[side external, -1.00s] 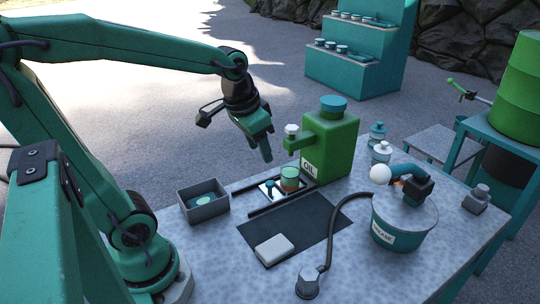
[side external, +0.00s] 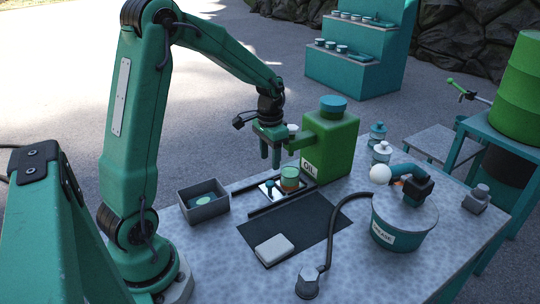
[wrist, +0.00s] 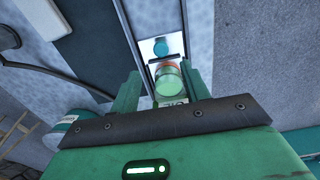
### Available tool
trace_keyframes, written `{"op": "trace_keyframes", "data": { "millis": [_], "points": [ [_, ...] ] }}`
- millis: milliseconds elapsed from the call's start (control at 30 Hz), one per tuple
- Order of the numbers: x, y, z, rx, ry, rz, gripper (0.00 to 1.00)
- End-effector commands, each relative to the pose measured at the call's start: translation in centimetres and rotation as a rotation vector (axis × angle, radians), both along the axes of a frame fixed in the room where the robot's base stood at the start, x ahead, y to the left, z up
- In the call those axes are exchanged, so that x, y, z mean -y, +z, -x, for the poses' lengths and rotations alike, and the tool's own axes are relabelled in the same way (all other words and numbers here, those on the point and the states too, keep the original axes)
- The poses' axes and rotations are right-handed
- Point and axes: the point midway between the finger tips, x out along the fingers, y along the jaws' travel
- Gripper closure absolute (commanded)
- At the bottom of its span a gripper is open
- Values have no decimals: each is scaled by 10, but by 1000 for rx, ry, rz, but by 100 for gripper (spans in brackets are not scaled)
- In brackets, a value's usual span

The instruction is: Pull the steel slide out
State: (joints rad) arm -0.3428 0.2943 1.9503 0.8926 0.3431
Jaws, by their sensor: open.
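The steel slide (side external: 264,191) is a shiny plate lying between two dark rails on the bench. A small teal knob (side external: 270,184) stands on it, and a green-topped cup (side external: 290,179) with an orange band sits at its right. The slide (wrist: 147,50), knob (wrist: 161,47) and cup (wrist: 168,82) also show in the wrist view. My gripper (side external: 270,164) is open and empty, pointing down above the slide. In the wrist view the cup appears between its fingers, with the knob beyond them. The slide's far end is hidden.
A green oil can (side external: 335,145) stands close on the right, its white-capped spout near my gripper. A grey open box (side external: 203,211) sits left of the rails. A dark mat (side external: 312,215) with a pale block (side external: 273,249) lies in front. A grease tub (side external: 400,225) stands right.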

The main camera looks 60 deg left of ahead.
Motion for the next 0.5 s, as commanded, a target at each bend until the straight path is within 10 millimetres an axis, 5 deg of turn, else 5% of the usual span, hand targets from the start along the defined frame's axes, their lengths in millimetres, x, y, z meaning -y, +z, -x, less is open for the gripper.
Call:
{"op": "trace_keyframes", "data": {
  "millis": [500],
  "points": [
    [-2, -16, -1, -6, 0, 2, 54]
  ]
}}
